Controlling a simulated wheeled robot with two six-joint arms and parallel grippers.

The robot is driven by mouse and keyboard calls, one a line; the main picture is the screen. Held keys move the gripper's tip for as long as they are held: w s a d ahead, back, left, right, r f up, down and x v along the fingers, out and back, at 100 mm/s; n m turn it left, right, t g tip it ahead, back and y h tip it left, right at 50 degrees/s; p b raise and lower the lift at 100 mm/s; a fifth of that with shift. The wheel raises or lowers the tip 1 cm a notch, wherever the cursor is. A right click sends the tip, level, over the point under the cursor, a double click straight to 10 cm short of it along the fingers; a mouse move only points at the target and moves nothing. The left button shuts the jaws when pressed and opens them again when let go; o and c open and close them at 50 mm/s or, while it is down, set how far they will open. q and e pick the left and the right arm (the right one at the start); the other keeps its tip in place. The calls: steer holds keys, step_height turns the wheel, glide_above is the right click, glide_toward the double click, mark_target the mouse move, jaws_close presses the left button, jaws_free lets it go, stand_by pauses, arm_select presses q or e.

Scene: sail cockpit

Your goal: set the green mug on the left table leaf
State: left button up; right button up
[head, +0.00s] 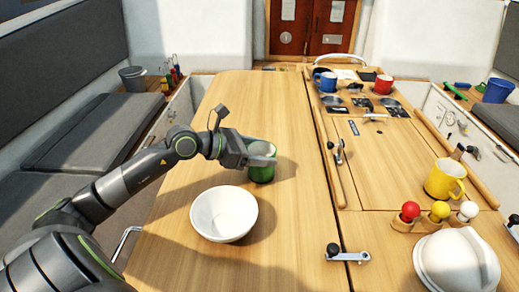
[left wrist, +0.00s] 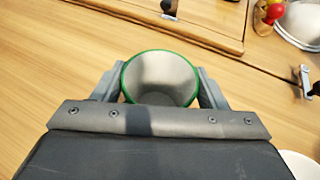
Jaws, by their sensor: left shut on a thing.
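The green mug (head: 262,168) is upright at the left table leaf (head: 230,100), beyond the white bowl. My left gripper (head: 262,158) is shut on the mug, with a finger on each side of it. In the left wrist view the mug (left wrist: 160,78) shows its green rim and pale inside between the two fingers of the gripper (left wrist: 160,85). I cannot tell whether the mug's base touches the leaf. My right gripper is not in view.
A white bowl (head: 224,214) stands on the leaf just nearer than the mug. Right of the leaf, the centre section carries a yellow mug (head: 443,180), a red mug (head: 383,84), a blue mug (head: 327,81) and coloured knobs (head: 438,211). The leaf's far part is clear.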

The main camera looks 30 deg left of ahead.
arm_select(q)
steer(key=shift+f, duration=0.15)
steer(key=o, duration=1)
steer(key=shift+o, duration=0.2)
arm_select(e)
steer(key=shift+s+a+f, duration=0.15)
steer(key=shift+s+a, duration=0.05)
arm_select(q)
steer(key=shift+r, duration=0.2)
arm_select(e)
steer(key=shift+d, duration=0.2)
arm_select(q)
steer(key=shift+s+a+r, duration=0.15)
steer(key=shift+s+a, duration=0.3)
steer(key=shift+s, duration=0.05)
steer(key=shift+v, duration=1.5)
steer(key=p+v, duration=0.7)
steer(key=p, duration=0.2)
steer(key=shift+s+r, duration=0.25)
steer(key=shift+r, duration=0.05)
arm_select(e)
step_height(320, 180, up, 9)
